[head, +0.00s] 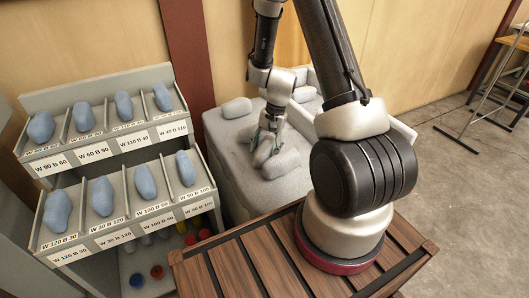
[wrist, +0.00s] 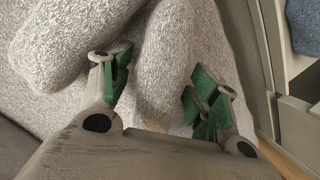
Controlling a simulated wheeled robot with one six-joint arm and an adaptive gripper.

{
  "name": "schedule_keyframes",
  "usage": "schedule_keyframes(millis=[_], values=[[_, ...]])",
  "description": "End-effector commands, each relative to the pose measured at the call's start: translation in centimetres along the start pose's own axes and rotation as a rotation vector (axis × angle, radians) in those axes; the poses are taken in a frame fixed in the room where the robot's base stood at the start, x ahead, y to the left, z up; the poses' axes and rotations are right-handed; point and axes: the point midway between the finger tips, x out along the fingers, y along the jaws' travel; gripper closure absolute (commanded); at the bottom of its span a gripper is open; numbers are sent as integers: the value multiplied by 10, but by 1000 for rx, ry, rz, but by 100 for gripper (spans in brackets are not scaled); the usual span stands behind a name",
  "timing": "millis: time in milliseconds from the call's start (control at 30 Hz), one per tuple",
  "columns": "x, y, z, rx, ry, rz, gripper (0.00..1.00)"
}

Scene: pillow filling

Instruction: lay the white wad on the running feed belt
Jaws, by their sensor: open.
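My gripper (head: 263,141) is open and points down over a pale grey, speckled surface (head: 226,150), among whitish wads. In the wrist view my gripper (wrist: 162,80) has its green fingertips apart on either side of a long whitish wad (wrist: 168,45). I cannot tell whether they touch it. A second wad (wrist: 70,40) lies close on its left. In the head view one wad (head: 282,163) lies beside the fingertips, another wad (head: 237,108) lies further back, and another wad (head: 304,94) lies behind the gripper. I cannot make out a running feed belt.
A grey two-tier rack (head: 150,152) with labelled slots holding blue wads stands at the left. Small coloured pieces (head: 157,271) lie below it. My arm stands over a slatted wooden top (head: 240,270) in front. Stools (head: 500,80) stand at the far right beyond bare floor.

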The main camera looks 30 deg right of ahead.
Motion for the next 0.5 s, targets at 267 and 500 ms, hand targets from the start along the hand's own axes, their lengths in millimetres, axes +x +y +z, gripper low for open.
schedule_keyframes(millis=[267,500], values=[[10,0,0,-1,1,0,39],[10,0,0,-1,1,0,72]])
